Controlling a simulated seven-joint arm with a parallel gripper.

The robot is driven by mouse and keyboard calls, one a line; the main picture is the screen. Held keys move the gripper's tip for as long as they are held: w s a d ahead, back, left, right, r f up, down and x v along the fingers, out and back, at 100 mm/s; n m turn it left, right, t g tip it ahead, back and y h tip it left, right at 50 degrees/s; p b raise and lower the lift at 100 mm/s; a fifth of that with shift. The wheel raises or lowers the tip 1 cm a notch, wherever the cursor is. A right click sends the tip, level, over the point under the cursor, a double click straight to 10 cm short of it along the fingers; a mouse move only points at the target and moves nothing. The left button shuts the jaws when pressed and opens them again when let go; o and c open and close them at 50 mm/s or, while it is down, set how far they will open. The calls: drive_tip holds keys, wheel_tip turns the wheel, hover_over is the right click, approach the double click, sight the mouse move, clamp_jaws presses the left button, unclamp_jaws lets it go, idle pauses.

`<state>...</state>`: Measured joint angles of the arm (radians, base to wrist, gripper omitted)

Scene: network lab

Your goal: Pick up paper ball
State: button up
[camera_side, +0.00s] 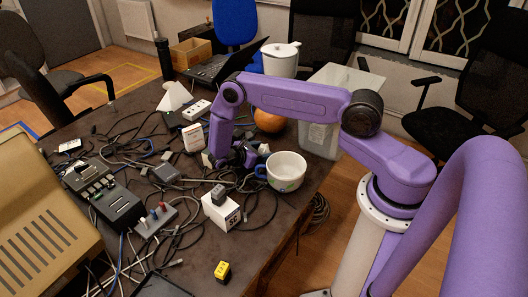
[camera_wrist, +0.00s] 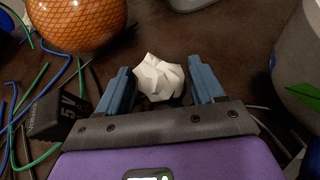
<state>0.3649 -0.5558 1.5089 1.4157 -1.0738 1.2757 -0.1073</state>
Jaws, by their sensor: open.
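The paper ball (camera_wrist: 158,78) is a white, faceted crumple in the wrist view. It lies on the dark table between the two blue fingers of my open gripper (camera_wrist: 163,82), with a small gap on the left side and a gap to the right finger. I cannot tell whether either finger touches it. In the side view my gripper (camera_side: 235,160) is low over the table, left of the white mug.
A white mug (camera_side: 286,172) stands close on the right, and an orange patterned ball (camera_wrist: 76,22) sits beyond to the left. A black 5V adapter (camera_wrist: 58,116) lies near the left finger. Many cables (camera_side: 130,150) cover the table. A clear bin (camera_side: 318,139) stands behind the mug.

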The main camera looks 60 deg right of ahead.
drive_tip(key=c, duration=0.8)
drive_tip(key=shift+r, duration=0.15)
